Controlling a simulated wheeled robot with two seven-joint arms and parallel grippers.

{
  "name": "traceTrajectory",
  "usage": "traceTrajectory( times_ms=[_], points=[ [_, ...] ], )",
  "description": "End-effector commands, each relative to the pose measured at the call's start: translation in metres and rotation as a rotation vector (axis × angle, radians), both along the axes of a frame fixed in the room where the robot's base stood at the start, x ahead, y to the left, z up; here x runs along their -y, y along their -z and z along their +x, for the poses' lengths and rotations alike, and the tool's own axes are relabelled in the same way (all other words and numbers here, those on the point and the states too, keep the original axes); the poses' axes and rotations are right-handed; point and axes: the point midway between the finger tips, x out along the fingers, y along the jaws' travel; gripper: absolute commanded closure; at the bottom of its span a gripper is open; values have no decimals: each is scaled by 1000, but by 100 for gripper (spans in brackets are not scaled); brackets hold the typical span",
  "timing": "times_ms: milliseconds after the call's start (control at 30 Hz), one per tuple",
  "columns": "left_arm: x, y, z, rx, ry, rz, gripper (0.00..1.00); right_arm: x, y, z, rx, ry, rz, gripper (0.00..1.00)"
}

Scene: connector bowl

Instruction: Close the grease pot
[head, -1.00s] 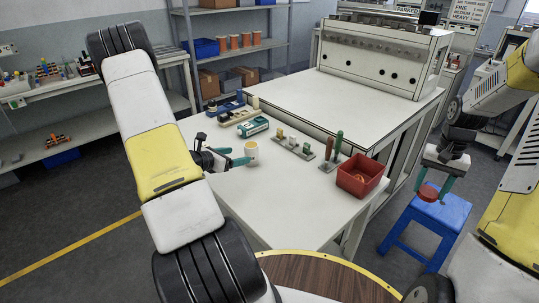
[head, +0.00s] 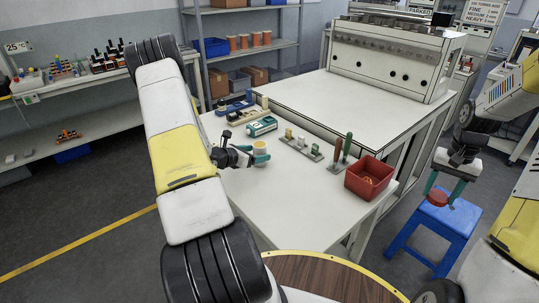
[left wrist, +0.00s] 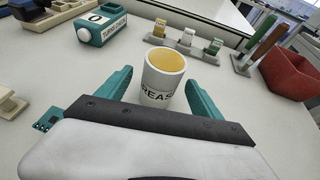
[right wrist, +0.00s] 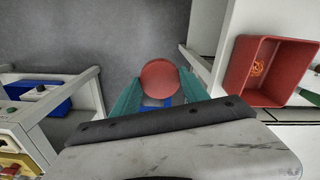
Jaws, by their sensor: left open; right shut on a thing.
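The grease pot (head: 259,149) is a small white cup with yellowish grease inside and no lid on it. It stands upright on the table, and its lettering shows in the left wrist view (left wrist: 162,78). My left gripper (head: 256,157) is open with its teal fingers on either side of the pot; in the left wrist view a gap shows beside it. My right gripper (head: 446,190) is shut on a round red lid (right wrist: 159,80), held in the air to the right of the table, above a blue stool.
A red bin (head: 369,176) stands at the table's right front corner. Upright tools (head: 342,149), a rack of small parts (head: 301,144) and a teal-white box (head: 261,126) stand behind the pot. The blue stool (head: 435,230) is on the floor. The table's front is clear.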

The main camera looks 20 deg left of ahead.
Motion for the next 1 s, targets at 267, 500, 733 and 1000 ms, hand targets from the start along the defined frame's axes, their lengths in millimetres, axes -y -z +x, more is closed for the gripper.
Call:
traceTrajectory(
  times_ms=[267, 500, 733, 1000],
  points=[
    [13, 12, 28, 1, 3, -1, 24, 0, 0, 0, 0, 0, 0, 91],
    [18, 19, 45, -1, 1, 0, 24, 0, 0, 0, 0, 0, 0, 91],
    [18, 19, 45, 0, 0, 0, 24, 0, 0, 0, 0, 0, 0, 91],
    [18, 19, 45, 0, 1, 0, 63, 0, 0, 0, 0, 0, 0, 91]
  ],
)
